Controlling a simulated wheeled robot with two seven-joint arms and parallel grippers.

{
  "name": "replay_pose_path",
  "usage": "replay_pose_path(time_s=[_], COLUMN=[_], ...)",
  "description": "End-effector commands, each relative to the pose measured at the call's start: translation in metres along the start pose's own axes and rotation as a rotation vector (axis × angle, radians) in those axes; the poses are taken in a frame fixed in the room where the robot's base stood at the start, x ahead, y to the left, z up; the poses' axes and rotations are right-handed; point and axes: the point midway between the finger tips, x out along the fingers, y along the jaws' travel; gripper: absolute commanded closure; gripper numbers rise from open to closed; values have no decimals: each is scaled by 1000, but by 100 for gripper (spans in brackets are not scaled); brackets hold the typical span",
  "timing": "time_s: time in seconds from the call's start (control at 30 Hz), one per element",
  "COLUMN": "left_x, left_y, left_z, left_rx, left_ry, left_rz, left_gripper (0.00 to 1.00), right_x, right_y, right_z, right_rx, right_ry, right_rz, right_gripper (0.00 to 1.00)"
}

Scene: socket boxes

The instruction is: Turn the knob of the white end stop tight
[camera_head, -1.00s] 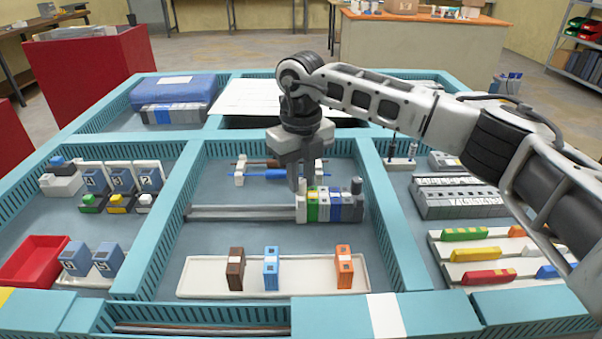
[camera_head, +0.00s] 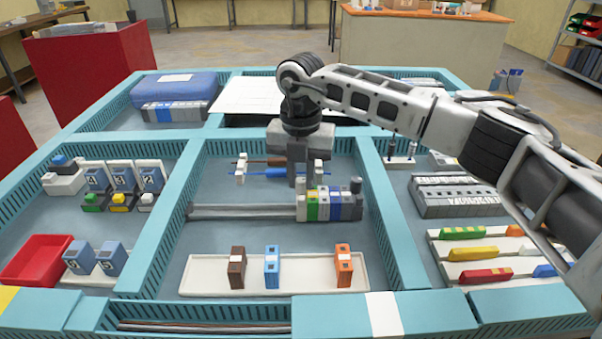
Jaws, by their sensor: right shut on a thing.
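My right gripper (camera_head: 301,180) points straight down over the left end of the block row. Its fingers are shut on the knob of the white end stop (camera_head: 301,208), and they hide the knob. The white end stop sits on the grey rail (camera_head: 240,212), against the left side of green, white, blue and grey blocks (camera_head: 329,206). A dark grey end piece with an upright knob (camera_head: 356,187) closes the row on the right. My left gripper is not in view.
Behind the gripper lie a blue and a brown screwdriver-like tool (camera_head: 262,172) on white holders. In front, a white tray (camera_head: 206,282) bears brown, blue and orange blocks. Teal dividers (camera_head: 165,225) border the compartment. A red bin (camera_head: 36,262) stands at the left.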

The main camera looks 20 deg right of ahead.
Motion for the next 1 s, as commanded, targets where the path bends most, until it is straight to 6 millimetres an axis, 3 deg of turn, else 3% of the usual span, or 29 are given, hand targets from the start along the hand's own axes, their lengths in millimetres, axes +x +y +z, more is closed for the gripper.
replay_pose_path(time_s=[0.6,0.63,0.7,1.0], left_x=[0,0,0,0], left_y=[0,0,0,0], left_z=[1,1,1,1], left_rx=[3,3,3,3], left_ry=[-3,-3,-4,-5], left_rz=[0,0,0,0], left_gripper=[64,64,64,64], right_x=[-2,-2,-2,-2], right_y=[0,0,0,0], right_z=[1,1,1,0], right_rx=[44,44,44,42], right_ry=[-4,-4,-3,-2], right_rz=[3,3,3,1], right_gripper=[100,75,59,59])
